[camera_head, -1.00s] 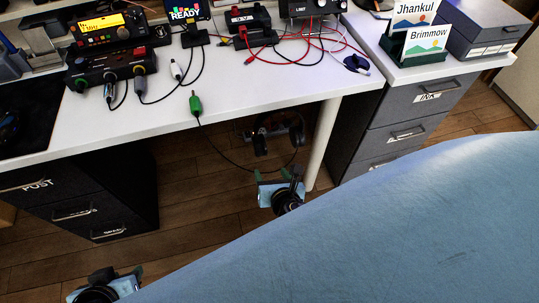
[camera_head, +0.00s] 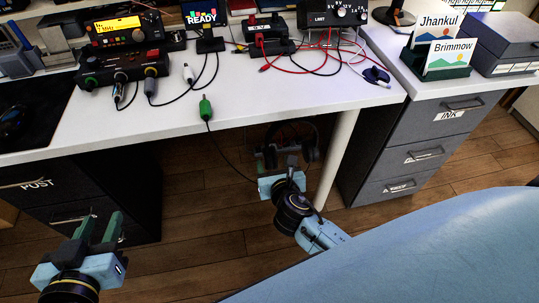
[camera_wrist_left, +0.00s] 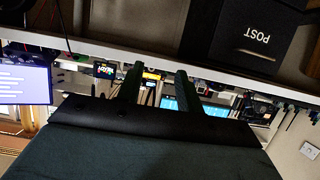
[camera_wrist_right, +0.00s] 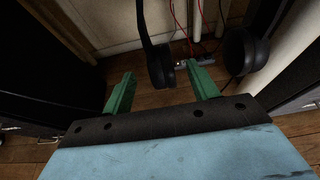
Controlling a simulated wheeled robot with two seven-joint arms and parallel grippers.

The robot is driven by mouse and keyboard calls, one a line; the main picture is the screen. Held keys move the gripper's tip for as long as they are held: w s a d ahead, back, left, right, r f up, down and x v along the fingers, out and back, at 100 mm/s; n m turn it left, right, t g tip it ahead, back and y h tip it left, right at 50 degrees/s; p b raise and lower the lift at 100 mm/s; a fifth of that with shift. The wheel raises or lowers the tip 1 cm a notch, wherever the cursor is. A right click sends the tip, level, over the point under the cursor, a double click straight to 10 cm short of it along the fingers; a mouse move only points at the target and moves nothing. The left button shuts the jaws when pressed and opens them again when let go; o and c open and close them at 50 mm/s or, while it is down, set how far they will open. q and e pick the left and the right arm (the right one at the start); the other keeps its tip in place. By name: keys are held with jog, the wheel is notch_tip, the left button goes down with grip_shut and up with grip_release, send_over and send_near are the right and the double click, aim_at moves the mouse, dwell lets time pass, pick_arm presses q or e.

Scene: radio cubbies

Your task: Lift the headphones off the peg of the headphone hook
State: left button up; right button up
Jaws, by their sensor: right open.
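The black headphones (camera_head: 310,148) hang under the desk's front edge, their headband arched at the top. In the right wrist view one ear cup (camera_wrist_right: 161,68) shows between the finger directions, and the other ear cup (camera_wrist_right: 243,52) is beyond the right finger. My right gripper (camera_head: 282,150) is open, just in front of the headphones; its green fingers (camera_wrist_right: 162,80) show apart in the wrist view. I cannot tell whether they touch the cup. The hook and its peg are not distinguishable in the dark. My left gripper (camera_head: 100,222) is open and empty, low at the left; it also shows in its wrist view (camera_wrist_left: 158,72).
The white desk (camera_head: 230,125) overhangs the headphones, with a white leg (camera_head: 338,158) to their right. A thin cable runs down from a green plug (camera_head: 205,107). Dark POST drawers (camera_head: 75,190) and grey INK drawers (camera_head: 410,155) flank the space.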

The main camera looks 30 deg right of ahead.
aim_at(271, 159)
jog(key=b+x, duration=0.1)
jog(key=x, duration=0.2)
jog(key=shift+w, duration=0.15)
jog(key=b+x, duration=0.1)
jog(key=x, duration=0.2)
jog(key=shift+b, duration=0.4)
jog(key=shift+w+d, duration=0.1)
jog(key=shift+w, duration=0.1)
pick_arm(q)
notch_tip(271, 159, up, 13)
jog(key=d+t+h, duration=0.2)
jog(key=t+h, duration=0.1)
jog(key=t, duration=0.5)
jog(key=shift+s+d+f+h, duration=0.15)
jog(key=shift+f+h, duration=0.05)
jog(key=shift+h, duration=0.1)
pick_arm(e)
jog(key=shift+c, duration=0.3)
jog(key=c, duration=1.1)
pick_arm(q)
jog(key=shift+t, duration=0.3)
jog(key=shift+r, duration=0.15)
pick_arm(e)
jog(key=shift+r, duration=0.1)
pick_arm(q)
jog(key=shift+r+p, duration=0.75)
jog(key=shift+p, duration=0.1)
pick_arm(e)
jog(key=shift+r, duration=0.6)
